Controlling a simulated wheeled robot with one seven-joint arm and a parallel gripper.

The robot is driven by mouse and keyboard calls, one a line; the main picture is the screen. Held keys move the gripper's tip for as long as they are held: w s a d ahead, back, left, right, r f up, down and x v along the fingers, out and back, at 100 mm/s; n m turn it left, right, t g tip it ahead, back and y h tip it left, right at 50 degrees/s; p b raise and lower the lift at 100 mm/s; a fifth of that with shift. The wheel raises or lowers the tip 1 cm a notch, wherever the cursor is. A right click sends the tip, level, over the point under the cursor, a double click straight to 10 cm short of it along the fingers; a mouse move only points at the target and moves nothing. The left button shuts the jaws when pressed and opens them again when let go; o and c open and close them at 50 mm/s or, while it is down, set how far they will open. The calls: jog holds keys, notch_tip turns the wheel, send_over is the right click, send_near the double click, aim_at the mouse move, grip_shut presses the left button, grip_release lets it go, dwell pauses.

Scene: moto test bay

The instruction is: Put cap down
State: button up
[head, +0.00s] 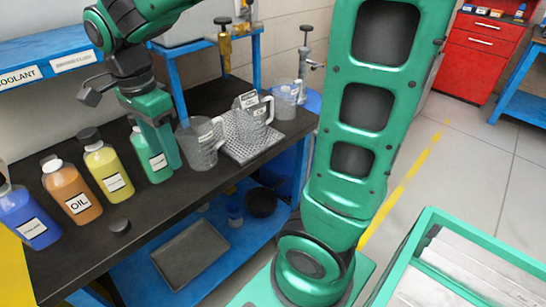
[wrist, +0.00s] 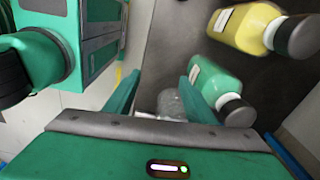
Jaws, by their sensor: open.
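A small dark round cap (head: 120,226) lies flat on the black bench top near its front edge. The orange oil bottle (head: 72,192) stands behind it with a pale top and no dark cap showing. My gripper (head: 168,155) is above the bench beside the green bottle (head: 151,160), partly in front of it. In the wrist view my gripper (wrist: 160,78) has its fingers apart with nothing held between them. The green bottle (wrist: 213,82) is just right of the fingers there, with a dark cap on. The loose cap is not seen in the wrist view.
A blue bottle (head: 28,220) and a yellow bottle (head: 107,170) stand left of my gripper. Clear jugs (head: 201,146) and a perforated tray (head: 250,148) stand to its right. The bench front around the cap is clear. A green-framed cart (head: 432,225) is at lower right.

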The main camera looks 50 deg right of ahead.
jog(key=s+d+f+n, duration=0.2)
jog(key=s+d+n, duration=0.3)
jog(key=s+d, duration=0.4)
jog(key=s+d+f+n, duration=0.2)
jog(key=s+d+n, duration=0.3)
jog(key=s+d, duration=0.5)
jog(key=shift+s+d+f+n+y, duration=0.2)
jog(key=shift+d+f+n+y, duration=0.15)
jog(key=shift+d, duration=0.3)
